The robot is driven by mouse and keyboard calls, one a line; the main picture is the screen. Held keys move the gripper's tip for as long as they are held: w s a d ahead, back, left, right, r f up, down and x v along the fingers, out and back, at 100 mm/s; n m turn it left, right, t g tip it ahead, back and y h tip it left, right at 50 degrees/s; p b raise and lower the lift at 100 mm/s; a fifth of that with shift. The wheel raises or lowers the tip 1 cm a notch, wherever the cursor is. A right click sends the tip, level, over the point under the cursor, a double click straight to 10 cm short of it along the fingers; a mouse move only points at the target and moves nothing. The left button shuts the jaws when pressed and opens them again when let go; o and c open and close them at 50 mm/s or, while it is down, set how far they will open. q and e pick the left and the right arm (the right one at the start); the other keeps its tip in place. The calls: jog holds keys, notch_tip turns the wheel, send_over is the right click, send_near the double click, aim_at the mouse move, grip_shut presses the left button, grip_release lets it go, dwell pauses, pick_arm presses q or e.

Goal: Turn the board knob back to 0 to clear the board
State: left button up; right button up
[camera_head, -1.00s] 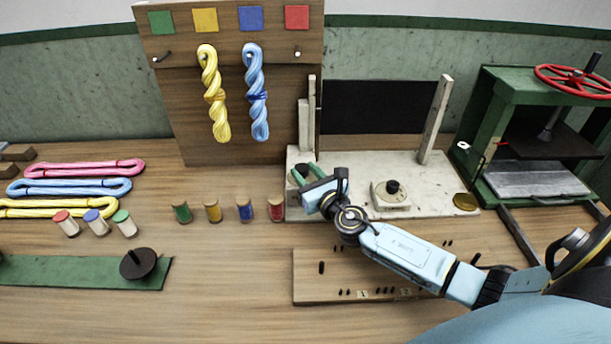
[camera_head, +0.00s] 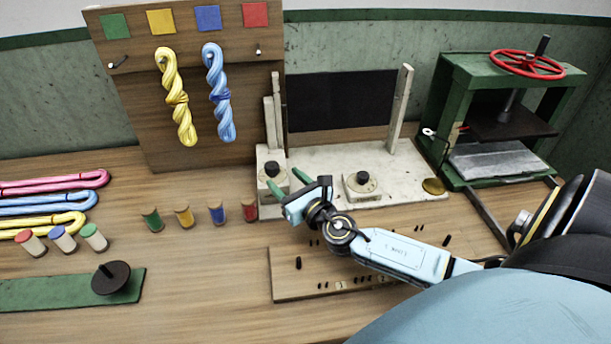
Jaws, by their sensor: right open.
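A white stand (camera_head: 405,160) holds a dark board (camera_head: 340,101) between two upright posts. On the stand are two black knobs with pale dials: a left knob (camera_head: 272,168) on a white block and a middle knob (camera_head: 363,177). I cannot tell by marking which is the board knob, and the dial figures are too small to read. My right gripper (camera_head: 286,182) has green fingertips, spread apart and empty, just in front of the left knob. It appears apart from that knob. The dark board looks blank. My left gripper is not in view.
Several small spools (camera_head: 184,216) stand left of my right gripper. A wooden peg board (camera_head: 290,281) lies under my right arm. A green press (camera_head: 455,90) with a red wheel stands at the right. Yellow and blue skeins (camera_head: 219,95) hang on a panel behind.

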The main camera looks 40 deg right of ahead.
jog(key=s, duration=0.8)
jog(key=shift+s+a+b, duration=0.25)
jog(key=shift+s+b, duration=0.05)
jog(key=shift+b, duration=0.05)
